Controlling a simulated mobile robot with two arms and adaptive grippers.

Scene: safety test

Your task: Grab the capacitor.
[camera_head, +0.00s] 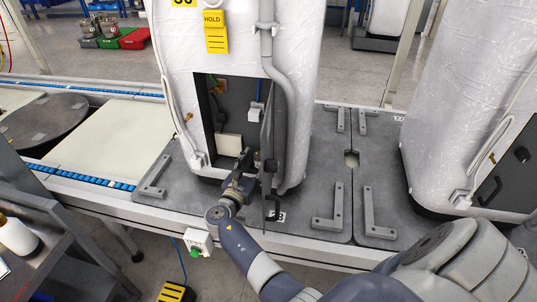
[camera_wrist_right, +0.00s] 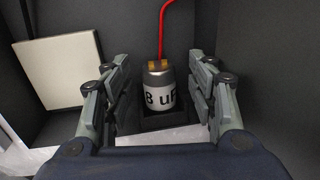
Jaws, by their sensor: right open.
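The capacitor (camera_wrist_right: 157,95) is a small silver can with a white label reading "8 uF". It stands upright in a dark holder (camera_wrist_right: 165,119), with brass-coloured terminals and a red wire on top. My right gripper (camera_wrist_right: 161,64) is open, with one finger on each side of the capacitor and a visible gap on both sides. In the head view my right gripper (camera_head: 244,166) reaches into the open compartment (camera_head: 226,84) of the white wrapped unit (camera_head: 240,40). The capacitor cannot be made out clearly there. My left gripper is not in view.
The compartment's dark door (camera_head: 269,135) stands open just right of my right gripper. A cream panel (camera_wrist_right: 60,72) leans inside the compartment, left of the fingers. Grey brackets (camera_head: 328,222) lie on the platform, and a second wrapped unit (camera_head: 470,110) stands at right.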

